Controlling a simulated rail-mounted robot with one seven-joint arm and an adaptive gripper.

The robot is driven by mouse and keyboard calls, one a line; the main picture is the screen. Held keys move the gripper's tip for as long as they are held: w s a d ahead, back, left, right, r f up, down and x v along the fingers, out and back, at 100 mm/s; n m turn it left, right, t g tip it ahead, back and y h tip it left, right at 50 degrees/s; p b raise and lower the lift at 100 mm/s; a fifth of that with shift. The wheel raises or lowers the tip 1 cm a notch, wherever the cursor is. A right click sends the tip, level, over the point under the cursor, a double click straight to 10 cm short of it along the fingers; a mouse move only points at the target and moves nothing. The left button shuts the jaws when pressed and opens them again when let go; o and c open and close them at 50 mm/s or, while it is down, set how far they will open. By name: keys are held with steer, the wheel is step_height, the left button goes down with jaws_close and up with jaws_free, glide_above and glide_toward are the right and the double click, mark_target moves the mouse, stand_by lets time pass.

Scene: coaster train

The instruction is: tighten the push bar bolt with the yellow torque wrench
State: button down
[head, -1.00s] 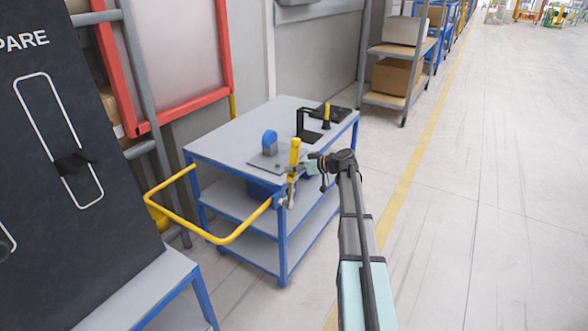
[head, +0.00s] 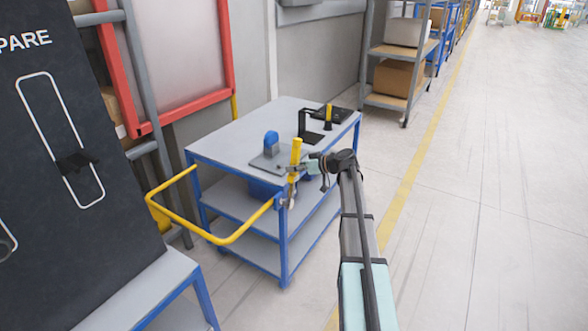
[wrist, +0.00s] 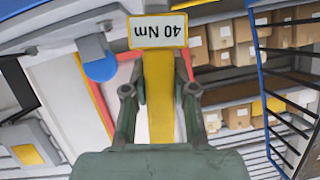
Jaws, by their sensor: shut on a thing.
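The yellow torque wrench (head: 296,152) stands nearly upright at the near corner of the blue cart (head: 283,245). My gripper (head: 293,168) is shut on its shaft. In the wrist view the wrench (wrist: 159,95) lies between my gripper's fingers (wrist: 160,100) and bears a "40 Nm" label. The wrench's lower end is close to the right end of the yellow push bar (head: 225,241), by the cart's corner post. The push bar bolt cannot be made out clearly there; I cannot tell whether the wrench is seated on it.
The cart's grey top holds a plate with a blue-topped block (head: 270,143), a black stand (head: 307,127) and a yellow-and-black tool (head: 328,117). A dark "SPARE" panel (head: 75,170) stands at left. The floor at right is clear.

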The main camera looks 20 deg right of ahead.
steer(key=shift+w+d+f+m+g+y+b, duration=0.15)
steer(key=shift+w+d+f+m+y, duration=0.2)
steer(key=shift+d, duration=0.3)
steer(key=shift+w+d+f+m+g+y+b, duration=0.15)
steer(key=shift+w+d+m, duration=0.25)
steer(key=shift+w+d, duration=0.2)
steer(key=shift+w+d+f+m+g+y+b, duration=0.15)
steer(key=shift+w+d+f+m, duration=0.2)
steer(key=shift+d, duration=0.3)
stand_by(2.7)
steer(key=shift+s+a+r+b, duration=0.2)
steer(key=shift+a+r+b, duration=0.1)
steer(key=shift+b, duration=0.4)
steer(key=shift+s, duration=0.1)
